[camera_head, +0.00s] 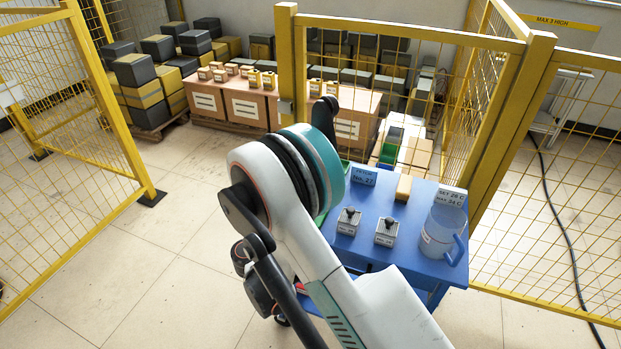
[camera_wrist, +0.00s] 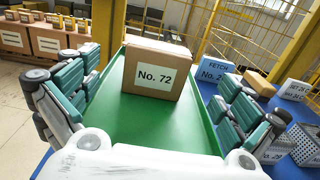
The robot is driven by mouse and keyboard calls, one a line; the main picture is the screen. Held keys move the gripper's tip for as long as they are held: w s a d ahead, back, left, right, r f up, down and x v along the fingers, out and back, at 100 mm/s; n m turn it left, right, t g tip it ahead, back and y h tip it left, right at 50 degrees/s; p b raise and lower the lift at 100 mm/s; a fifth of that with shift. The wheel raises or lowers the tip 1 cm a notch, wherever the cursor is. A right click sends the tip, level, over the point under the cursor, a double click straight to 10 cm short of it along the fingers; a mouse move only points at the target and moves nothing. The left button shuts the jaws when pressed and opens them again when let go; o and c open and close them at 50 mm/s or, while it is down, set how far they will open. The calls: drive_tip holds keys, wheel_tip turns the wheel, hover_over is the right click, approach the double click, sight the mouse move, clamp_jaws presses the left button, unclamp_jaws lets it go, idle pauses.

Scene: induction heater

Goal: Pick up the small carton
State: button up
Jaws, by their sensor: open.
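A brown carton (camera_wrist: 154,72) labelled "No. 72" sits upright at the far part of a green tray (camera_wrist: 150,133) in the wrist view. My gripper (camera_wrist: 158,80) is open, with one finger at each side of the tray, and the carton is ahead between them. No contact with the carton shows. Another small tan carton (camera_head: 404,188) stands at the back of the blue table (camera_head: 408,262) and also shows behind the sign in the wrist view (camera_wrist: 259,83); I see no label on it. In the head view my arm hides the gripper and the No. 72 carton.
A blue sign (camera_head: 363,176) on the table seems to read "FETCH No. 27". Yellow mesh fencing (camera_head: 497,120) runs behind.

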drive_tip(key=b+x, duration=0.2)
drive_tip(key=x, duration=0.6)
drive_tip(key=shift+w+d+f, duration=0.1)
drive_tip(key=shift+w+f, duration=0.05)
drive_tip(key=shift+w, duration=0.1)
drive_tip(key=x, duration=0.1)
drive_tip(key=b+x, duration=0.1)
drive_tip(key=x, duration=0.1)
drive_tip(key=b+x, duration=0.1)
drive_tip(key=x, duration=0.1)
drive_tip(key=shift+d+f, duration=0.1)
drive_tip(key=shift+f, duration=0.15)
drive_tip(key=c, duration=1.1)
